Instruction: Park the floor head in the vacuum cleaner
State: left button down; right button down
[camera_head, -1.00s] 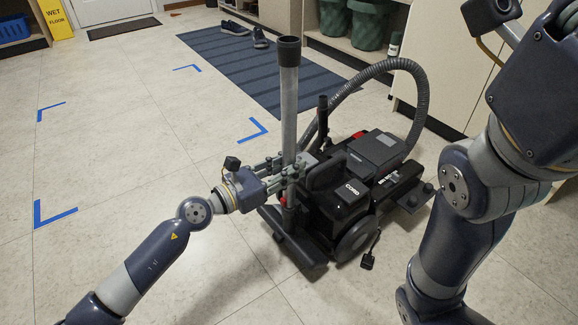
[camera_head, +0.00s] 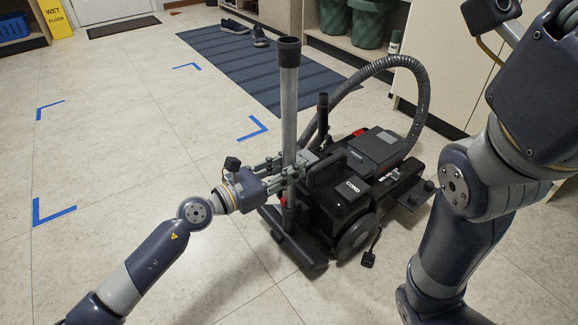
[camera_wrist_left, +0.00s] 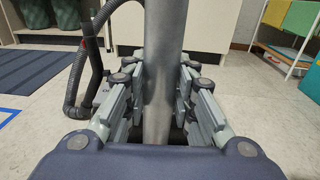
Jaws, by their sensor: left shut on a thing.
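The grey metal tube (camera_head: 289,105) stands upright with a black open upper end. The black floor head (camera_head: 293,240) is at its foot, low at the front of the vacuum cleaner. The black vacuum cleaner (camera_head: 375,150) stands on the floor right behind the tube. I cannot tell whether the floor head is seated in it. My left gripper (camera_head: 284,170) is shut on the tube at about mid-height. In the left wrist view the tube (camera_wrist_left: 163,60) runs between the fingers. My right arm fills the right side, and its gripper is out of view.
A ribbed hose (camera_head: 420,95) arches behind the cleaner. A cord plug (camera_head: 368,258) lies at its front right. A blue striped mat (camera_head: 255,65), shoes (camera_head: 247,30) and a cabinet (camera_head: 455,75) are behind. Blue tape corners (camera_head: 52,212) mark clear tiled floor at left.

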pick_arm(q)
jog(key=shift+r, duration=0.15)
jog(key=c, duration=1.2)
grip_release()
jog(key=shift+c, duration=0.2)
jog(key=shift+f, duration=0.2)
jog(key=shift+a, duration=0.1)
jog(key=v, duration=1.2)
